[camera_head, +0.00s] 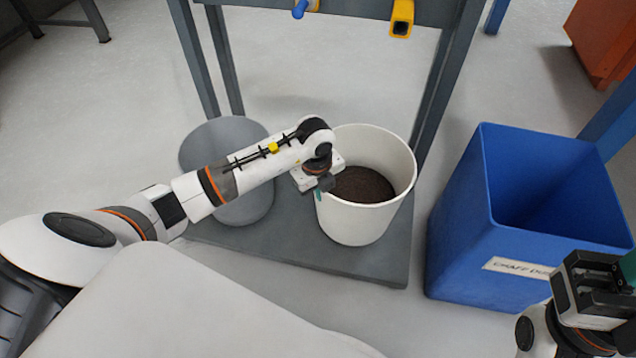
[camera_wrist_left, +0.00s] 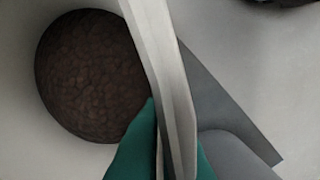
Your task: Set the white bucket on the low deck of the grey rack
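The white bucket (camera_head: 360,222), with dark brown granular stuff inside, is upright over the right part of the low deck (camera_head: 300,256) of the grey rack (camera_head: 444,85). I cannot tell for sure whether its base touches the deck. My left gripper (camera_head: 321,190) is at the bucket's left rim. In the left wrist view its teal fingertips (camera_wrist_left: 163,158) lie on both sides of the bucket's wall (camera_wrist_left: 160,60), shut on it. My right gripper (camera_head: 606,280) is at the lower right edge, partly cut off, with nothing seen in it.
A grey bucket (camera_head: 245,205) stands on the deck's left part, partly behind my left arm. A large blue bin (camera_head: 470,240) with a label stands on the floor right of the rack. A yellow device (camera_head: 402,18) and a blue handle hang at the rack's upper beam.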

